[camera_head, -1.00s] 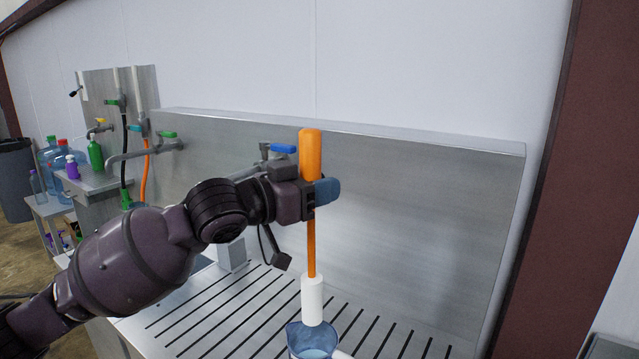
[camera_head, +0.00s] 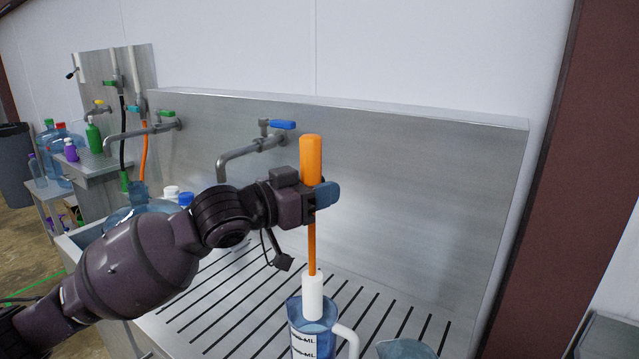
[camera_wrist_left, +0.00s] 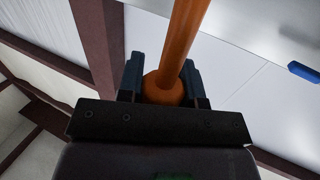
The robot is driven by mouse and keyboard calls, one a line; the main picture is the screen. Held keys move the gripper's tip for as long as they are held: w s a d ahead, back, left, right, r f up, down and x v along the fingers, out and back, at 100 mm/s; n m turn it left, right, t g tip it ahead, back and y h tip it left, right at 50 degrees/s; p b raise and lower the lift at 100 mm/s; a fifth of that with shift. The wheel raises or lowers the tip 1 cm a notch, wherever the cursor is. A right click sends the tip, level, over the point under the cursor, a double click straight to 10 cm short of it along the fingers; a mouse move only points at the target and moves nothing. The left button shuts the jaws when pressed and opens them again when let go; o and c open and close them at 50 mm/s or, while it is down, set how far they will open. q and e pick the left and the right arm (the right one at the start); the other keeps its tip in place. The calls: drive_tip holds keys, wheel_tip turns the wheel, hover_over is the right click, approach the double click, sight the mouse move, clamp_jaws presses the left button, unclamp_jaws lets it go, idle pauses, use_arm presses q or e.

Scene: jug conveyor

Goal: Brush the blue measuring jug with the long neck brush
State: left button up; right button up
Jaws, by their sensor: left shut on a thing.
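My left gripper (camera_head: 324,195) is shut on the orange handle of the long neck brush (camera_head: 311,160), which stands upright. In the left wrist view the handle (camera_wrist_left: 180,50) runs up from between the two fingers (camera_wrist_left: 160,85). The white brush head (camera_head: 312,297) hangs at the lower end, its bottom part inside the mouth of the blue measuring jug (camera_head: 303,341). The jug is clear blue with dark markings and a pale handle at its right, and its base is cut off by the picture edge. My right gripper is not in view.
The slotted steel drainboard (camera_head: 215,322) lies under the jug, with a steel backsplash (camera_head: 420,190) behind. A blue-handled tap (camera_head: 255,146) is behind my arm. Another blue vessel (camera_head: 405,350) stands right of the jug. Bottles (camera_head: 170,192) are in the sink area at left.

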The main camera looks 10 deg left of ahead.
use_arm(q)
drive_tip(key=shift+f+b, duration=0.35)
drive_tip(key=shift+f, duration=0.95)
drive_tip(key=shift+f, duration=0.15)
